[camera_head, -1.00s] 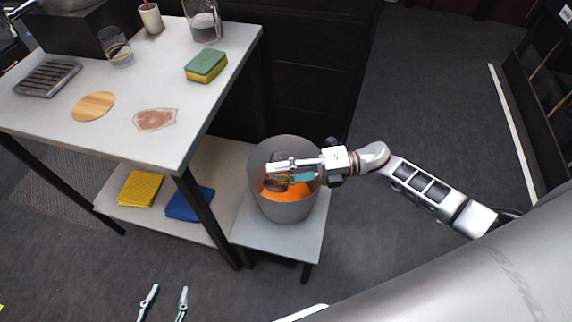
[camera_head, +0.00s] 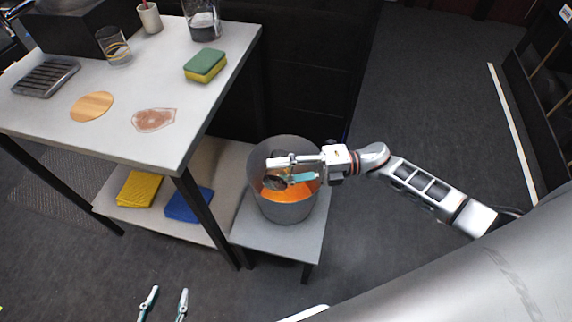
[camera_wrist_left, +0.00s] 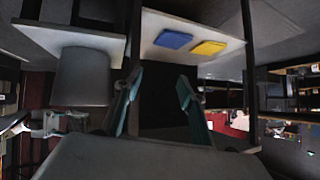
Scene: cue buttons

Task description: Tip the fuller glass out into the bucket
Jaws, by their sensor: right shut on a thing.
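My right gripper (camera_head: 290,170) is over the grey bucket (camera_head: 285,211) and shut on a glass (camera_head: 274,183). The glass is tipped over inside the bucket's mouth and partly hidden by the fingers. Orange (camera_head: 290,195) shows inside the bucket below it; I cannot tell whether anything is still in the glass. Another glass (camera_head: 115,50) stands upright on the table with a little in its bottom. My left gripper (camera_head: 165,303) is open and empty at the lower left, away from the bucket. In the left wrist view the bucket (camera_wrist_left: 82,78) also shows.
The table (camera_head: 150,85) holds a jug (camera_head: 204,24), a cup (camera_head: 150,18), a sponge (camera_head: 205,66), a round wooden coaster (camera_head: 92,106), a slatted rack (camera_head: 46,77) and a brownish patch (camera_head: 154,119). Yellow (camera_head: 141,188) and blue (camera_head: 189,204) cloths lie on the lower shelf.

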